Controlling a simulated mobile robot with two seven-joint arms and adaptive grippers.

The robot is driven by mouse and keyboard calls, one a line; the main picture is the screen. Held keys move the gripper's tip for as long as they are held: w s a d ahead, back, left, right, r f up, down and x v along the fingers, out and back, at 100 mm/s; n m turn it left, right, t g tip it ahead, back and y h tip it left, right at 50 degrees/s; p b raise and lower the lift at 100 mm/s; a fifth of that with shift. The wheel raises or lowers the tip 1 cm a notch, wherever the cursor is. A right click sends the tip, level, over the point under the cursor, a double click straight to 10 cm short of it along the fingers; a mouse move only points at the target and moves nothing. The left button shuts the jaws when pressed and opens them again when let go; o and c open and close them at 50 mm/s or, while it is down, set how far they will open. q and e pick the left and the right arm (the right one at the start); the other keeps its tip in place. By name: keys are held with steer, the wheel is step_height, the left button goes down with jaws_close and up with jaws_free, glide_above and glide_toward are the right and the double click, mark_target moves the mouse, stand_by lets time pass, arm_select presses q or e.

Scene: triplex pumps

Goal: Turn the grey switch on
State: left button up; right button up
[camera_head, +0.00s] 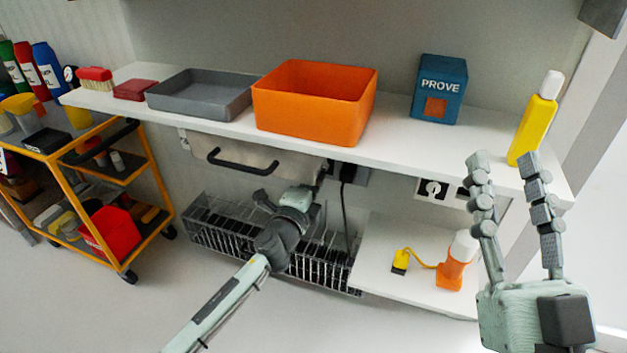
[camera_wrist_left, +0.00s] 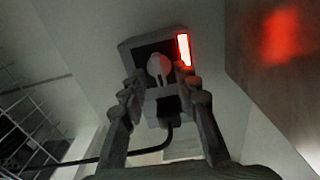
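A grey-white rotary knob (camera_wrist_left: 159,66), the grey switch, sits on a dark-faced wall box (camera_wrist_left: 126,48) in the left wrist view. A red lamp (camera_wrist_left: 184,49) glows beside it. My left gripper (camera_wrist_left: 162,88) is open, with one finger on each side below the knob; I cannot tell whether they touch it. In the head view my left gripper (camera_head: 322,174) reaches under the shelf, its fingertips mostly hidden, near a grey box (camera_head: 357,176) with a black cable. My right gripper (camera_head: 504,160) is open and empty in front of the shelf's right end.
The white shelf (camera_head: 400,153) overhangs the left gripper and carries a grey tray (camera_head: 203,94), an orange bin (camera_head: 313,102), a blue box (camera_head: 438,90) and a yellow bottle (camera_head: 536,118). A wire basket (camera_head: 215,232) is below. A black-and-white wall fitting (camera_head: 433,190) sits further right.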

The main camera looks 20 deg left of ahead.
arm_select(q)
steer(key=s, duration=1.1)
steer(key=shift+s+a, duration=0.25)
steer(key=shift+s, duration=0.15)
arm_select(e)
steer(key=shift+w+f, duration=0.1)
